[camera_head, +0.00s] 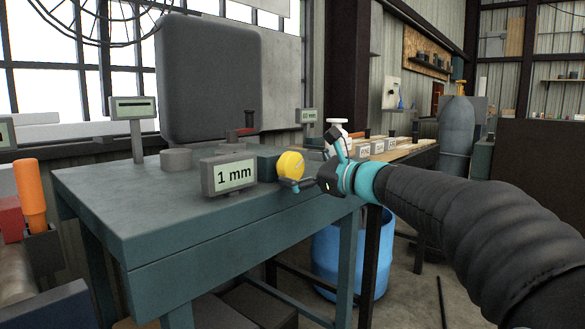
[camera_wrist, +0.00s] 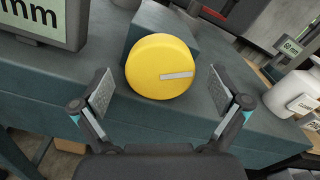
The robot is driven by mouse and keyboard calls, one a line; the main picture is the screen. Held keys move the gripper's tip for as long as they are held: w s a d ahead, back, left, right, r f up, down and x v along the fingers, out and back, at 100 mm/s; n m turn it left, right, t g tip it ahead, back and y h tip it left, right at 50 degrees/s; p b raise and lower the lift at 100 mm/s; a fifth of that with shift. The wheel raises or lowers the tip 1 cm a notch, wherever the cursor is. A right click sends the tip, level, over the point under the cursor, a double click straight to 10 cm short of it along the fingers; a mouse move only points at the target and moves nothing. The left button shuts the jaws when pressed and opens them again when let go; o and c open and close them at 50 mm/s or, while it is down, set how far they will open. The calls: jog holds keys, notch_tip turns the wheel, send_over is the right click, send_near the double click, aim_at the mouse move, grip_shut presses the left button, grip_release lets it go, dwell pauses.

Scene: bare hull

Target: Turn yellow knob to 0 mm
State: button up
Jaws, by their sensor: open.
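The yellow knob (camera_head: 291,165) sits on the front of a small block at the table's front edge. In the wrist view the knob (camera_wrist: 160,66) shows a pale pointer line running from its middle to the right, tilted slightly up. My gripper (camera_wrist: 158,91) is open, with one finger on each side of the knob and a visible gap to both. In the head view my gripper (camera_head: 305,184) is at the knob from the right. The display (camera_head: 228,174) left of the knob reads 1 mm; its edge (camera_wrist: 45,20) shows only "mm" fully in the wrist view.
The knob is on a grey-green table (camera_head: 150,215). A white bottle (camera_wrist: 290,97) is to the right. A blue barrel (camera_head: 338,255) stands below on the floor.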

jog(key=v, duration=1)
jog(key=shift+s+a, duration=0.1)
